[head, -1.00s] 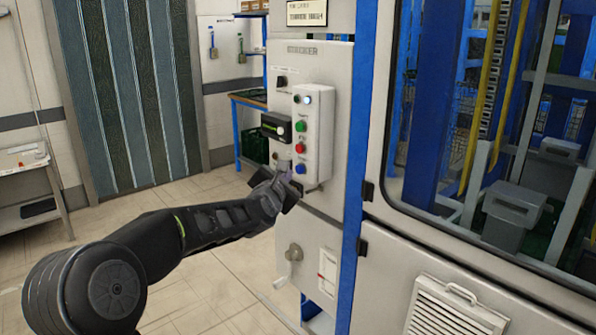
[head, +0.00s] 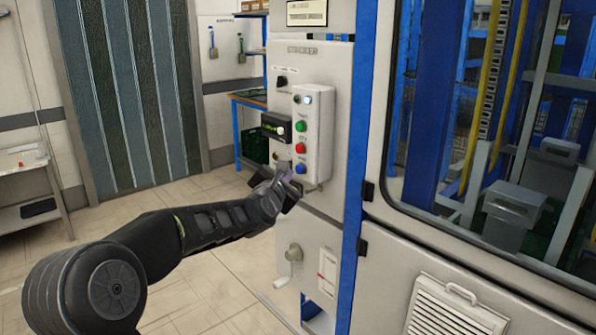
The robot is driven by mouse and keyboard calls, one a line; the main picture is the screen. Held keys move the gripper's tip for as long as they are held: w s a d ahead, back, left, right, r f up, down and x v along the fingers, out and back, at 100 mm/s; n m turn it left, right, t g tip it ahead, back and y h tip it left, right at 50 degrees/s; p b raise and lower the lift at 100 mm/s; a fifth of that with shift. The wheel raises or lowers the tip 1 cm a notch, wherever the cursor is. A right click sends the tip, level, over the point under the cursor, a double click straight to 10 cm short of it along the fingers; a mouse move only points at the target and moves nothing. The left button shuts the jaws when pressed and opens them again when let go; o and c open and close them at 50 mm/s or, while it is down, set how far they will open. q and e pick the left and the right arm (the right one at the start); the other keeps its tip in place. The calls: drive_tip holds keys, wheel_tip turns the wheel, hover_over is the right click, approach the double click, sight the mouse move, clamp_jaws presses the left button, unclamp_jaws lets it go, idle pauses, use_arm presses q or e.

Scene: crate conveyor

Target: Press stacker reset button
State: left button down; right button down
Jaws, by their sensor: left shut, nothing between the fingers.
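The stacker's control panel (head: 295,60) stands in the middle, with a white button box (head: 322,130) on its face. The box has a green button (head: 300,126), a red button (head: 299,148) and a blue button (head: 300,169) in a column, with a lit white lamp or button (head: 308,99) at the top. My left gripper (head: 290,181) is shut and empty just in front of the box's lower end, close to the blue button. I cannot tell whether it touches the button. My right gripper is not in view.
A dark device with a green display (head: 276,127) sits left of the button box. A windowed machine enclosure (head: 450,262) fills the right side. A metal side table (head: 30,190) stands at the far left. The floor between is clear.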

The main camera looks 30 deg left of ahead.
use_arm(q)
drive_tip(key=shift+w, duration=0.15)
drive_tip(key=shift+w+d, duration=0.15)
drive_tip(key=shift+w, duration=0.15)
drive_tip(key=shift+w+d, duration=0.15)
drive_tip(key=shift+w, duration=0.25)
idle(0.7)
idle(0.4)
drive_tip(key=shift+s+a+b, duration=0.25)
drive_tip(key=shift+s+b, duration=0.55)
drive_tip(key=shift+b, duration=0.3)
